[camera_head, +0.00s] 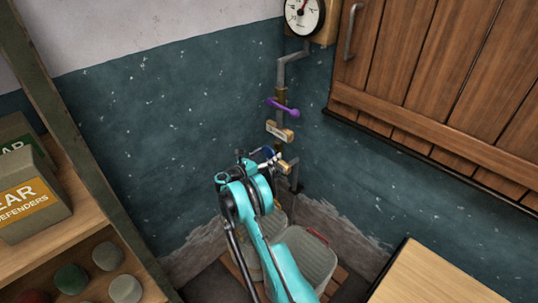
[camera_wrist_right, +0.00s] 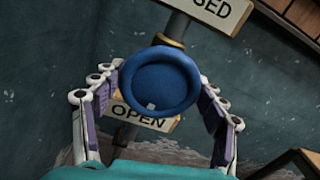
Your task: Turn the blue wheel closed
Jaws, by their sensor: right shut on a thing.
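The blue wheel (camera_wrist_right: 160,82) sits on a grey pipe in the middle of the right wrist view. A small white mark on its lower rim points toward the OPEN plate (camera_wrist_right: 145,113) below it. A second plate, its visible letters reading "SED" (camera_wrist_right: 214,10), is above the wheel. In the head view the wheel (camera_head: 262,154) is a small dark blue shape, partly hidden by my arm. My right gripper (camera_head: 268,160) is at the wheel, its fingers closed on the left and right sides of the rim. My left gripper is out of view.
A purple lever (camera_head: 283,108) and a round gauge (camera_head: 304,15) are on the pipe above. A wooden shutter (camera_head: 440,75) is at right. Pale bins (camera_head: 306,256) stand below. A shelf with boxes (camera_head: 30,205) is at left, a wooden tabletop (camera_head: 435,275) at lower right.

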